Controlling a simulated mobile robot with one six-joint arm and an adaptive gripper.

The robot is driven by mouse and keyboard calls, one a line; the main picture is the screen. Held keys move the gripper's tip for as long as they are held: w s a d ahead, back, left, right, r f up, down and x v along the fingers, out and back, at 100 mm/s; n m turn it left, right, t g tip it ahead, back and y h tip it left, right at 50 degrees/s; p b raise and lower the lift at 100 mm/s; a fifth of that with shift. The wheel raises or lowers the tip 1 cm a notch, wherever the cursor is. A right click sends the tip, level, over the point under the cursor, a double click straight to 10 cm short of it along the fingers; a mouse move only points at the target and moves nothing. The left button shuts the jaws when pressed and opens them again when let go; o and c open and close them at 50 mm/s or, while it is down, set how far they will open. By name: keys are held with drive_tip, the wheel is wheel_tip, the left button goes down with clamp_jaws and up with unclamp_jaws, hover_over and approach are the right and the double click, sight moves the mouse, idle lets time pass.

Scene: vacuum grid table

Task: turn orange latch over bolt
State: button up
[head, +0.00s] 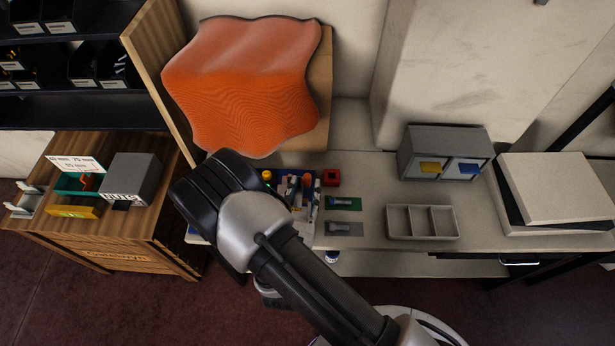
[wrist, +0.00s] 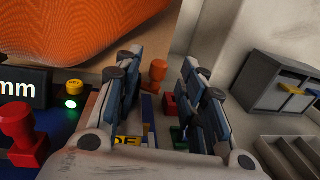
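My gripper (wrist: 163,85) is open in the wrist view, its two blue-grey fingers apart with nothing held between them. A small orange knob-like piece (wrist: 155,72) shows beyond the gap between the fingers; it may be the latch, but I cannot tell how it is turned. In the head view my gripper (head: 303,188) is small and partly hidden by my arm. A dark bolt-like piece (head: 339,201) lies on a green plate, and a similar one (head: 340,227) lies on a grey plate, both right of the gripper. I cannot tell which bolt belongs to the latch.
A large wavy orange block (head: 243,85) stands behind. A red block (head: 331,177) sits right of the gripper. A red knob (wrist: 20,128) and yellow button (wrist: 74,87) stand left. A grey two-bay box (head: 445,152) and divided tray (head: 422,222) are farther right.

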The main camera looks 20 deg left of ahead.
sight(306, 180)
drive_tip(key=shift+w+a+b, duration=0.15)
drive_tip(key=shift+w+b, duration=0.05)
drive_tip(key=shift+w, duration=1)
drive_tip(key=shift+w+a+b, duration=0.15)
drive_tip(key=shift+w+b, duration=0.05)
drive_tip(key=shift+w, duration=0.95)
clamp_jaws()
